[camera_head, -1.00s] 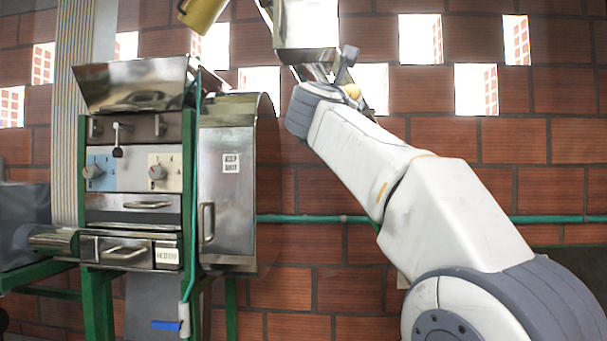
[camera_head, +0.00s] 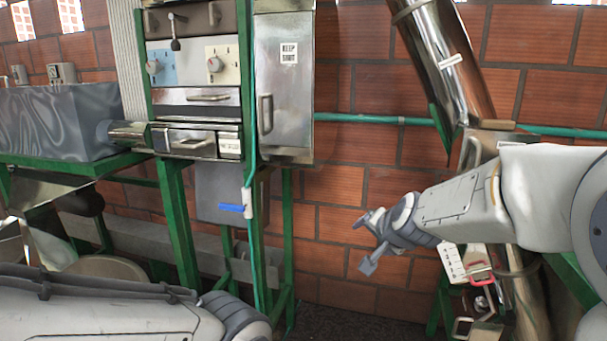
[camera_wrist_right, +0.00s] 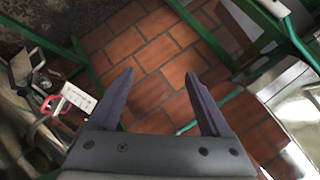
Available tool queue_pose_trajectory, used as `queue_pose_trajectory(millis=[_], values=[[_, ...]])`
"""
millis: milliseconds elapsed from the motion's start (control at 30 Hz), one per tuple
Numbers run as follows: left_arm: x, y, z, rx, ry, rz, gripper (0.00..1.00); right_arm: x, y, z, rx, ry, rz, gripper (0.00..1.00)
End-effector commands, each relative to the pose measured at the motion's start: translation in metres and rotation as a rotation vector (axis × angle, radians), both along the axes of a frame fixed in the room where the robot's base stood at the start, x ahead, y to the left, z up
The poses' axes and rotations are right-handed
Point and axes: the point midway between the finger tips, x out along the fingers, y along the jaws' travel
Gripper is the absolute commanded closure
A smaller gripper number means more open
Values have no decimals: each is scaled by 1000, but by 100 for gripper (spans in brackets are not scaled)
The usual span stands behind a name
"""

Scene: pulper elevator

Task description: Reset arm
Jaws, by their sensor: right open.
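My right gripper (camera_head: 367,242) is right of centre in the head view, its arm coming in from the right edge. Its two grey fingers are spread apart with nothing between them. In the right wrist view the open fingers (camera_wrist_right: 160,73) frame bare brick wall. My left arm lies along the bottom left of the head view; its gripper does not show there.
A steel machine with a control panel (camera_head: 193,62), drawers and green legs stands left of the right gripper. A blue-handled valve (camera_head: 232,208) hangs on it. A slanted steel tube (camera_head: 440,62) is at right. Below my right arm are a white label (camera_head: 453,263) and red-handled part (camera_head: 481,272).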

Motion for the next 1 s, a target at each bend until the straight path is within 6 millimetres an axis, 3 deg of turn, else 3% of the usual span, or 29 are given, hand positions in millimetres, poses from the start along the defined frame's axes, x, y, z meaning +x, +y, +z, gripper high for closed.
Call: queue_pose_trajectory(millis=[33,100,200,400,567,600,867,1000], values=[[0,0,0,0,0,0,0,-24,-5,-28,-82,79,69,18],[0,0,0,0,0,0,0,-54,-10,-60,-186,176,171,18],[0,0,0,0,0,0,0,-92,-17,-93,-289,288,293,18],[0,0,0,0,0,0,0,-156,-30,-135,-426,456,496,18],[0,0,0,0,0,0,0,-204,-40,-159,-502,573,646,18],[0,0,2,0,0,0,0,-214,-39,-160,-518,592,686,18],[0,0,29,0,0,0,0,-240,24,-110,-551,578,895,18],[0,0,45,0,0,0,0,-269,56,-82,-574,578,1037,18]])
